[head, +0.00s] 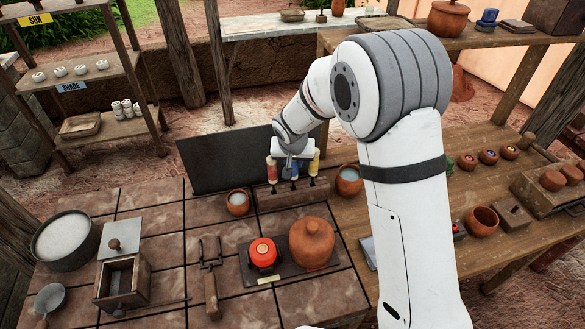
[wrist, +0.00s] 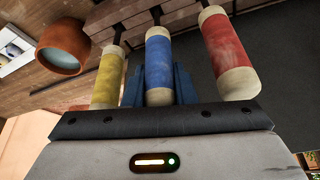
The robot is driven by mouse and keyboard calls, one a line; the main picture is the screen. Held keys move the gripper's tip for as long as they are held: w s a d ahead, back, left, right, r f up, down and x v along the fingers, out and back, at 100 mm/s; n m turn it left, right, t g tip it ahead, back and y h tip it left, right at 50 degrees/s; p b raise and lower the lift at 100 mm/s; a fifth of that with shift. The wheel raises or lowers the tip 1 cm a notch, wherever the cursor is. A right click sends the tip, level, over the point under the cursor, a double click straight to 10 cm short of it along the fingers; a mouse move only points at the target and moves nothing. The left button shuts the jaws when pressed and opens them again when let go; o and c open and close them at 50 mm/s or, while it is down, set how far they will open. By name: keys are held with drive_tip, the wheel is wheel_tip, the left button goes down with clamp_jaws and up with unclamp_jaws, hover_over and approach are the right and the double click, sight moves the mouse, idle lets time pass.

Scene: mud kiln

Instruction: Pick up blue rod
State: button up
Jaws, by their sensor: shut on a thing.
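The blue rod (wrist: 158,62) has pale ends and stands between a yellow rod (wrist: 108,78) and a red rod (wrist: 226,50) in the wrist view. My gripper (wrist: 160,88) is shut on the blue rod, one blue finger on each side of it. In the head view my gripper (head: 293,163) is over the wooden rack (head: 275,201), between the red rod (head: 271,172) and the yellow rod (head: 315,164). The gripper mostly hides the blue rod there. A dark pin runs from its far end toward the rack; I cannot tell whether it is seated.
Clay cups stand left (head: 237,203) and right (head: 349,180) of the rack. A dark upright panel (head: 215,160) is behind it. A red-topped burner (head: 263,255) and a lidded clay pot (head: 312,243) stand in front. Tiles left of the small cup are clear.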

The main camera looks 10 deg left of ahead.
clamp_jaws()
wheel_tip(320, 180, up, 10)
drive_tip(key=shift+b, duration=0.9)
